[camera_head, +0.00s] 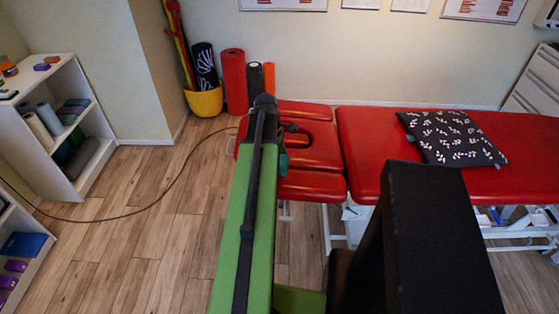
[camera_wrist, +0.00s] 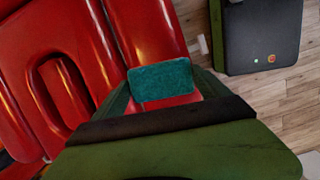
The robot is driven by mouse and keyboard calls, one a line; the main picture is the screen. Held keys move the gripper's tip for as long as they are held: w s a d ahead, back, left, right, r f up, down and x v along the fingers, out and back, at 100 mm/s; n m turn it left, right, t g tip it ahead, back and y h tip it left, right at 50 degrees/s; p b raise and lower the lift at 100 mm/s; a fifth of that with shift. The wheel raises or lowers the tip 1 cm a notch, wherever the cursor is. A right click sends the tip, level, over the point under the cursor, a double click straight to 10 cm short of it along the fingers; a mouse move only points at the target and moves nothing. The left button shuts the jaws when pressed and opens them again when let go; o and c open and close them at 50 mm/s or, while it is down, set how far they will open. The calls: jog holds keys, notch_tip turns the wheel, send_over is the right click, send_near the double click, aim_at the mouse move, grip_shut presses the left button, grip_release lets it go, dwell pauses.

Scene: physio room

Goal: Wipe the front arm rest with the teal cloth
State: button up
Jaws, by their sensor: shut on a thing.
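The teal cloth (camera_wrist: 160,83) is held between the fingers of my gripper (camera_wrist: 163,96), which is shut on it. A sliver of the cloth (camera_head: 284,162) shows beside my arm in the head view. The front arm rest (camera_head: 315,186) is the red pad at the head end of the red couch, on the side nearest me. In the wrist view the front arm rest (camera_wrist: 148,32) lies behind and under the cloth. I cannot tell whether the cloth touches it. My arm hides part of the pad's left end in the head view.
The red headrest with its face hole (camera_head: 318,143) lies beyond the front arm rest. A dark patterned pillow (camera_head: 452,137) lies on the couch (camera_head: 365,140). Shelves (camera_head: 55,125) stand at left. A yellow bucket (camera_head: 205,101) and rolled mats stand by the wall. A cable (camera_head: 130,213) crosses the floor.

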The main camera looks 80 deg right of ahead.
jog(key=shift+r, duration=0.15)
jog(key=shift+r, duration=0.1)
jog(key=r+p, duration=0.3)
jog(key=shift+s, duration=0.2)
jog(key=shift+f, duration=0.1)
